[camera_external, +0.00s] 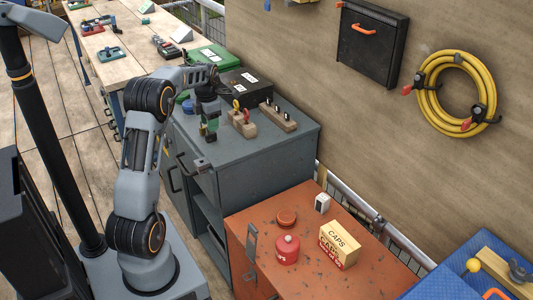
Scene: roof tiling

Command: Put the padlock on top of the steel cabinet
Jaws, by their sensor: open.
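The grey cabinet (228,150), which looks like the steel cabinet, stands in the middle with several things on its top. My gripper (208,136) points down over the left part of that top, near a wooden block with red and yellow pieces. It is open, and I see nothing held in it. I cannot pick out the padlock for certain. A small pale block with a dark face (322,203) stands on the orange cabinet, too small to identify.
A black case (246,88) and a long wooden block (278,117) occupy the grey top's back. Its front right is clear.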

